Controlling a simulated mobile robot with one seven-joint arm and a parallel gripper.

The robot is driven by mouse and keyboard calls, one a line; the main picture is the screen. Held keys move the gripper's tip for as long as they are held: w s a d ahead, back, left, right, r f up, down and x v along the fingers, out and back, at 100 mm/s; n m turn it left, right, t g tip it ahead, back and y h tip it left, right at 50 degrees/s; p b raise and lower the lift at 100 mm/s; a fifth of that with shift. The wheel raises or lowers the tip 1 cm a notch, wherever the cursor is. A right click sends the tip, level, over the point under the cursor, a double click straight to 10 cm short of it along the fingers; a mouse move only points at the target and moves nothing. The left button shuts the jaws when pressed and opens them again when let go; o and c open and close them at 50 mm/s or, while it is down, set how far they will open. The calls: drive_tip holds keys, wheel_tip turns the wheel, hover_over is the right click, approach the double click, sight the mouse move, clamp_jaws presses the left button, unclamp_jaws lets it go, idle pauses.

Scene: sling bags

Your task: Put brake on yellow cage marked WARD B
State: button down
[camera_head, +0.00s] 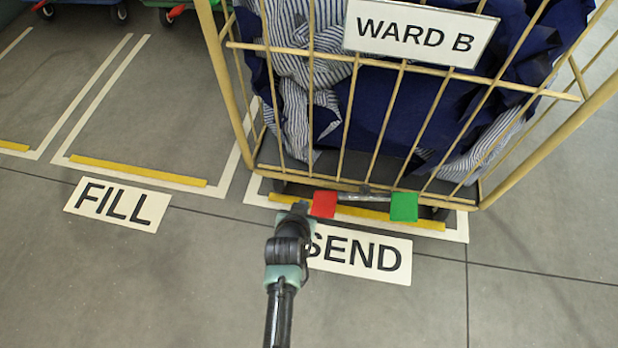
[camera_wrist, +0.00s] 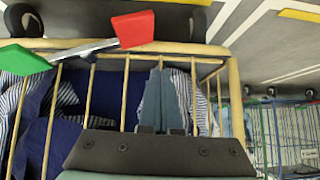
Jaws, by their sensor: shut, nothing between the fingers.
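The yellow cage (camera_head: 237,90) stands over the SEND bay with its WARD B sign (camera_head: 420,32) facing me. At its base is a brake bar (camera_head: 364,193) with a red pad (camera_head: 323,204) on the left and a green pad (camera_head: 404,207) on the right. In the wrist view, the red pad (camera_wrist: 133,30) and green pad (camera_wrist: 22,60) sit on a slanting bar. My gripper (camera_head: 301,207) is shut and empty, just left of the red pad.
Other cages stand at the back left, and a blue-green one (camera_wrist: 283,140) shows in the wrist view. The front floor is clear.

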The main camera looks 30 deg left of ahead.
drive_tip(key=shift+a+p+v, duration=0.25)
drive_tip(key=shift+p+v, duration=0.15)
drive_tip(key=shift+v, duration=0.75)
drive_tip(key=shift+s, duration=0.1)
